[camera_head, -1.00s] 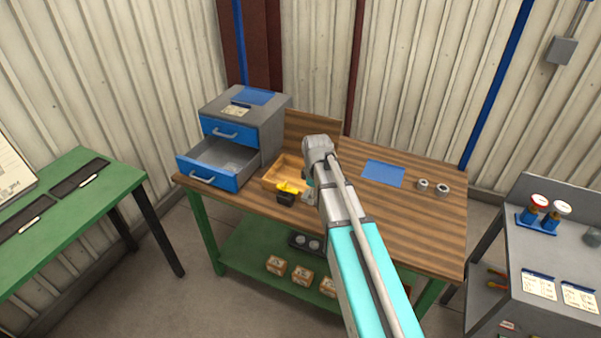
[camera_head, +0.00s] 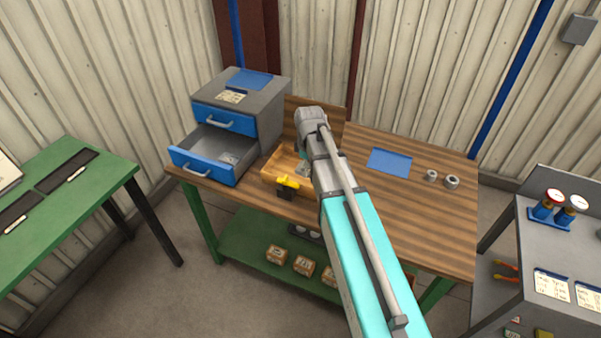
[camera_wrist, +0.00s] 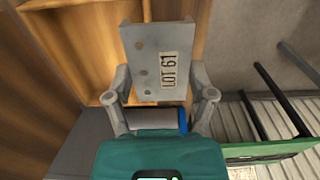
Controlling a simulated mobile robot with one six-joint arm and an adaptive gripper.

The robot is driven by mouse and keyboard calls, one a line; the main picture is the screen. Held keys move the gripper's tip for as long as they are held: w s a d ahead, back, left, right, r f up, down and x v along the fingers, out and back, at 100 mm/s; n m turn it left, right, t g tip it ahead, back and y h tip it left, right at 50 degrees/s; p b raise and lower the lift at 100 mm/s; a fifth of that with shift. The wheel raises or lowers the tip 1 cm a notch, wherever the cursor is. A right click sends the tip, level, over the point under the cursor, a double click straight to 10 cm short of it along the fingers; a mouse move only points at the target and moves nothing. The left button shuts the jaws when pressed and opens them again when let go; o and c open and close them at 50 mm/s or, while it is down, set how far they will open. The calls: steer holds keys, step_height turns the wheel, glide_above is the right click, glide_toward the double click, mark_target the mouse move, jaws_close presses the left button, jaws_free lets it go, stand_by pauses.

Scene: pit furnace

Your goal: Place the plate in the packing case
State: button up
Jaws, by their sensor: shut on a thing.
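The plate (camera_wrist: 140,60) is a flat grey piece with several holes and a "LOT 61" label. In the wrist view it sits between the two fingers of my gripper (camera_wrist: 160,88), which is shut on it. The packing case (camera_head: 270,172) is an open wooden box on the workbench, right of the open drawer; its wooden walls (camera_wrist: 103,40) also show in the wrist view around the plate. In the head view my gripper (camera_head: 303,168) is at the case's right part, partly hidden by my arm. I cannot tell whether the plate touches the case floor.
A yellow and black item (camera_head: 288,182) is at the case's front. A blue drawer (camera_head: 203,168) of the grey cabinet (camera_head: 245,108) stands open at left with a small pale item inside. A blue sheet (camera_head: 390,162) and two metal rings (camera_head: 452,182) lie to the right.

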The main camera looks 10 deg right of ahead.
steer(key=shift+w+d, duration=0.1)
steer(key=shift+d, duration=0.05)
steer(key=w+a+f+b, duration=0.1)
steer(key=a, duration=0.6)
steer(key=shift+a, duration=0.15)
steer(key=shift+w, duration=0.15)
steer(key=b, duration=0.8)
glide_above(297, 176)
step_height(297, 176, down, 8)
steer(key=shift+f, duration=0.1)
steer(key=shift+w+d+f+b, duration=0.35)
steer(key=shift+w+f+b, duration=0.1)
steer(key=shift+b, duration=0.1)
